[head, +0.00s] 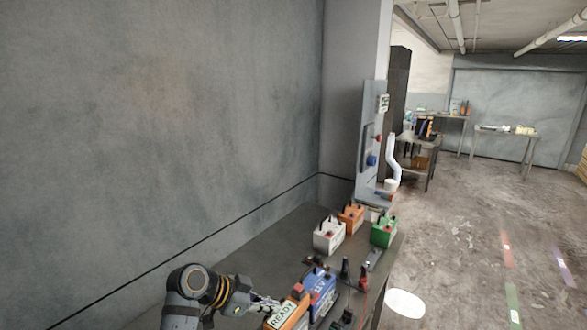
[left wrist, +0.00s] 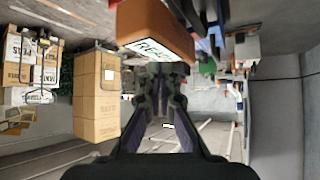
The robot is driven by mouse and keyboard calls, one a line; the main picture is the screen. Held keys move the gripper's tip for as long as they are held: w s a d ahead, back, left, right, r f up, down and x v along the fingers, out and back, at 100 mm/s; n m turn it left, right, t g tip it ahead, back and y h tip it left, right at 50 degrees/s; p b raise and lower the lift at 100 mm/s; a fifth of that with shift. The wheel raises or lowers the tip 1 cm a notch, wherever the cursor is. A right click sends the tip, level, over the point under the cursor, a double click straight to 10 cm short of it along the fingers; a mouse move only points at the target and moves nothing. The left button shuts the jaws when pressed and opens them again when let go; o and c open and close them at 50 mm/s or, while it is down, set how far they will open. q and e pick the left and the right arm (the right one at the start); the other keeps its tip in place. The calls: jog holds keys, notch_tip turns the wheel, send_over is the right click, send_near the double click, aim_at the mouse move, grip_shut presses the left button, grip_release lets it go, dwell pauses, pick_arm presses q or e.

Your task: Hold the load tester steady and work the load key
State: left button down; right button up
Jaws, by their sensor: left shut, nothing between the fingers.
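An orange box with a "READY" label (head: 284,316) stands at the near end of the dark bench; it also shows in the left wrist view (left wrist: 155,25). I cannot tell which part is the load key. My left gripper (head: 266,303) is shut and empty, close to the left side of the orange box. In the left wrist view its closed fingers (left wrist: 161,76) point at the labelled face; contact is unclear. My right gripper is not in view.
White (head: 329,236), orange (head: 350,218) and green (head: 384,232) boxes stand farther along the bench (head: 280,248). Red and black upright pieces (head: 363,279) stand right of the blue box. A grey panel (head: 371,145) rises at the bench's far end. A wall borders the left.

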pick_arm(q)
jog(key=shift+f+b, duration=0.4)
jog(key=shift+f, duration=0.45)
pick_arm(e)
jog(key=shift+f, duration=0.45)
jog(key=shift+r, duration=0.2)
